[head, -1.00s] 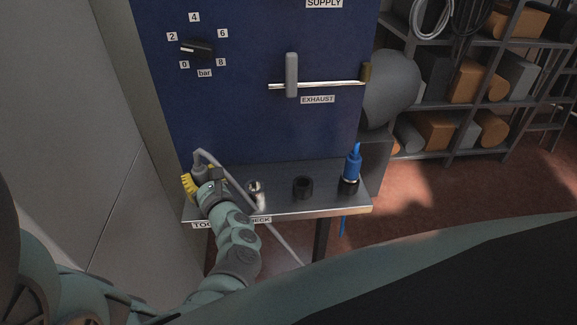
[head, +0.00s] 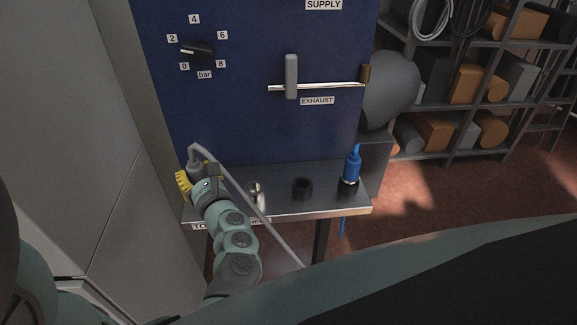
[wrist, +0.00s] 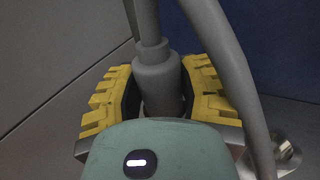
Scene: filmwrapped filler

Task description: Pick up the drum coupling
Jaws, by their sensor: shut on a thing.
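The drum coupling (head: 194,166) is a grey stepped cylinder with a grey hose looping from its top, at the left end of the metal shelf. My gripper (head: 197,178), with yellow-padded fingers, is shut around it. In the wrist view the coupling (wrist: 157,78) stands roughly upright between the two yellow-and-black fingers (wrist: 158,92). Its lower end is hidden behind my wrist, so I cannot tell how far it is above the shelf.
The shelf (head: 325,206) carries a shiny metal fitting (head: 255,193), a black ring socket (head: 302,188) and a blue coupling (head: 352,167) at the right. A blue panel (head: 250,125) rises behind. A grey wall (head: 85,130) stands close on the left. The grey hose (head: 245,200) crosses the shelf front.

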